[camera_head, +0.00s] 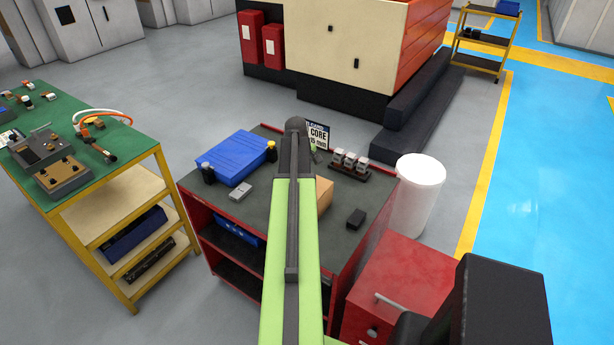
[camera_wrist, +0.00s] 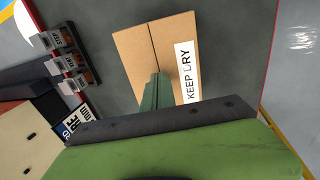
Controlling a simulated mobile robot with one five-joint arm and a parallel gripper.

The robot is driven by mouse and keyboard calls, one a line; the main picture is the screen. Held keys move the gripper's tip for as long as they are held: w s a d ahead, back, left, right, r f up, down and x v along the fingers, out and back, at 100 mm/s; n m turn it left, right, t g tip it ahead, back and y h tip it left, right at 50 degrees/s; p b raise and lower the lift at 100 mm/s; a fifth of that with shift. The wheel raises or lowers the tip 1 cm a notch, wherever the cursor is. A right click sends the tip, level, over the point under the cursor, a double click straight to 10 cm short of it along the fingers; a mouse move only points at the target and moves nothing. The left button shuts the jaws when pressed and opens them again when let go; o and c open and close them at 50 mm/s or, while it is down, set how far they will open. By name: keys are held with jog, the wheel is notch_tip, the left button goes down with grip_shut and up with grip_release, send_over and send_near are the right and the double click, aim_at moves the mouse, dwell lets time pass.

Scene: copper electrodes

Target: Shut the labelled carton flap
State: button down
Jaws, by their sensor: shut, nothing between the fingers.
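The brown cardboard carton (camera_wrist: 133,50) stands on the grey cart top in the wrist view, with a seam running down its top. The panel right of the seam (camera_wrist: 178,35) bears a white "KEEP DRY" label (camera_wrist: 187,72). From this angle I cannot tell how far that flap is raised. My gripper (camera_wrist: 157,82) is shut and empty, its dark green fingers over the carton near the seam, left of the label. I cannot tell whether they touch it. In the head view only a side of the carton (camera_head: 324,194) shows; my arm hides the rest.
The red cart (camera_head: 190,205) also holds a blue case (camera_head: 236,158), a rack of small labelled blocks (camera_head: 350,165), a dark block (camera_head: 356,219) and a "CORE" sign (camera_head: 319,135). A white bin (camera_head: 418,190) and red cabinet (camera_head: 405,280) stand at right.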

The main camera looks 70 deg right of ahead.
jog(key=shift+w+a, duration=0.15)
jog(key=shift+w+a+r+p, duration=0.1)
jog(key=shift+a+r+p, duration=0.35)
jog(key=shift+a, duration=0.2)
jog(key=d+p+v, duration=0.1)
jog(key=p+v, duration=1.3)
jog(key=shift+d+r, duration=0.2)
jog(key=shift+d, duration=0.2)
